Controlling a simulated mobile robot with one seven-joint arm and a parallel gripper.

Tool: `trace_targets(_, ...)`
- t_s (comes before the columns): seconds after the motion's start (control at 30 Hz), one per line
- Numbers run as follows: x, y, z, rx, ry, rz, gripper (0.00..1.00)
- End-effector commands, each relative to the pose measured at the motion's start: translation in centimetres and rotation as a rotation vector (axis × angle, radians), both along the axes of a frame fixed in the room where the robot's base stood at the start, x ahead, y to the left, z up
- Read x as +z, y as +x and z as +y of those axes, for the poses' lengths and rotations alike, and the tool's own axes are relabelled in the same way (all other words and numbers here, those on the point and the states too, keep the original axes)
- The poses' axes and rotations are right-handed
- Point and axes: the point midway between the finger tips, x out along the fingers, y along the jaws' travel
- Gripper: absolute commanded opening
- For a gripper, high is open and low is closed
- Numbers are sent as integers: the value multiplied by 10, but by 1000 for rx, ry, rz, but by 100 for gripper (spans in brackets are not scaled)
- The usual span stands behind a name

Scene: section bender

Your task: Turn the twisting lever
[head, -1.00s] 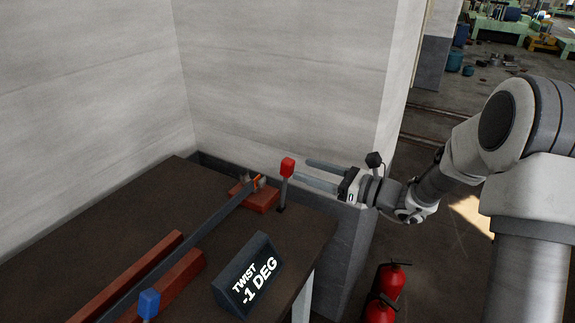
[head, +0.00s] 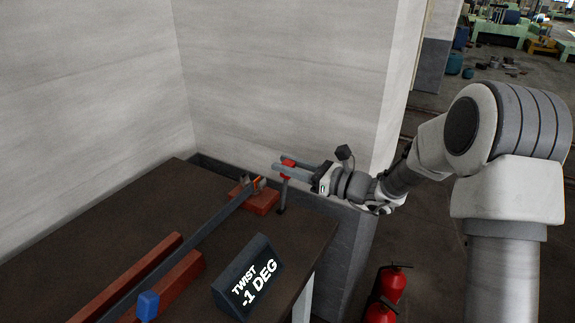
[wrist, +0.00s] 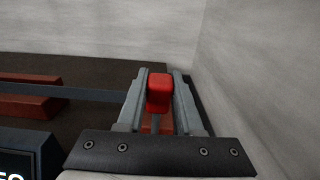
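The twisting lever is a short upright grey rod with a red knob (head: 288,164), at the far right corner of the dark bench. My gripper (head: 278,163) reaches in from the right with its two grey fingers on either side of the red knob. In the wrist view the knob (wrist: 159,92) stands between the fingers, with the rod below it partly hidden by my gripper's dark front plate. The fingers are apart; I cannot tell whether either touches the knob. The twist display (head: 248,277) reads "TWIST -1 DEG".
A long grey bar (head: 190,240) runs across the bench (head: 85,228) between red blocks (head: 165,284). A blue knob (head: 147,305) stands at the near edge. White walls rise behind and right of the lever. Red fire extinguishers (head: 392,285) stand on the floor to the right.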

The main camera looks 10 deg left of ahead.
Motion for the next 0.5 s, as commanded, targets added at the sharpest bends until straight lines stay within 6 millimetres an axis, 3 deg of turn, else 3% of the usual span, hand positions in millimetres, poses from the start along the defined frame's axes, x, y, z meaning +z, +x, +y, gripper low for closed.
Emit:
trace_targets(0.03,0,0,0,0,0,0,13)
trace_targets(0.1,0,0,0,0,0,0,0)
trace_targets(0.5,0,0,0,0,0,0,0)
